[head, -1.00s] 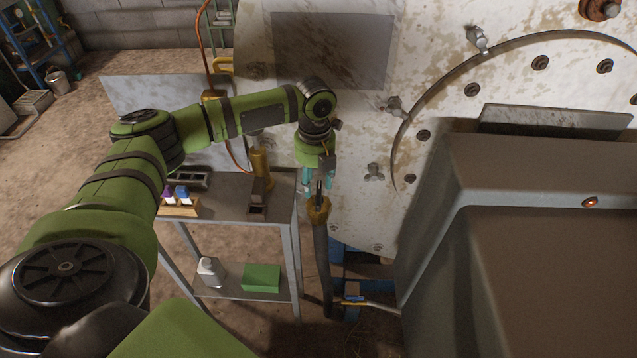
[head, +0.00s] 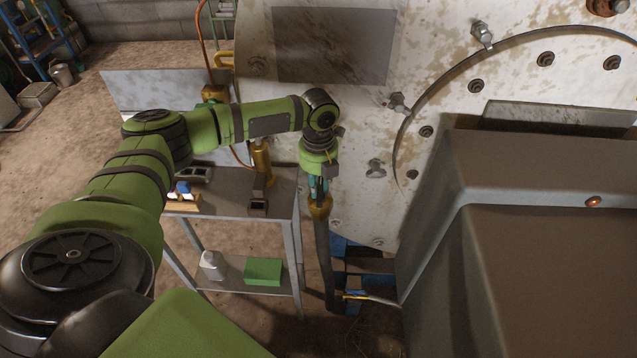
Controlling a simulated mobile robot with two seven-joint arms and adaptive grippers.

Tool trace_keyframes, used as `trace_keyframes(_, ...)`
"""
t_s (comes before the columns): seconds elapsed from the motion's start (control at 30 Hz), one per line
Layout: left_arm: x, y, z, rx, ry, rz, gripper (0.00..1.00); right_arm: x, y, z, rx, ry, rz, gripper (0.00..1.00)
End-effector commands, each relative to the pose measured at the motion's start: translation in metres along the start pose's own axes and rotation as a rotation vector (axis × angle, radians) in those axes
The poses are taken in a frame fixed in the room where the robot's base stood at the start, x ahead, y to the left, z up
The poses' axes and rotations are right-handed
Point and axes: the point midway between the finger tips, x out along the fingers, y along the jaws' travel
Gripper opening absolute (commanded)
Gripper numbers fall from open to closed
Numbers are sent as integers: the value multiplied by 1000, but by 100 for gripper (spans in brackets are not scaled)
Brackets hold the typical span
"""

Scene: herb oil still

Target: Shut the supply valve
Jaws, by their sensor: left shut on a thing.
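A brass valve fitting (head: 320,207) stands at the top of a thick dark hose (head: 323,262), just right of the metal table and in front of the pale tank. It appears to be the supply valve. My left gripper (head: 318,188) points down on top of it, its teal fingers shut on the valve's upper part. The handle and its angle are mostly hidden by the fingers and wrist. My right gripper is not in view.
The metal table (head: 228,215) left of the valve holds a brass column (head: 262,163) and a wooden rack (head: 183,203). A green box (head: 263,271) sits on its lower shelf. The tank (head: 350,140) with wing bolts is close behind; a large brown housing (head: 540,270) fills the right.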

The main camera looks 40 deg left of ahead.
Motion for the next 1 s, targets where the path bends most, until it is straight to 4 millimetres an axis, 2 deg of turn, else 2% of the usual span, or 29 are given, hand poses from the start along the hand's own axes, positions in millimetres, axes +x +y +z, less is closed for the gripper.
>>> trace_keyframes(0.37,-4,1,-2,-164,4,1,0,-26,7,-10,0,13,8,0)
trace_keyframes(1.0,-4,2,-6,-762,5,2,0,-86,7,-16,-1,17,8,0)
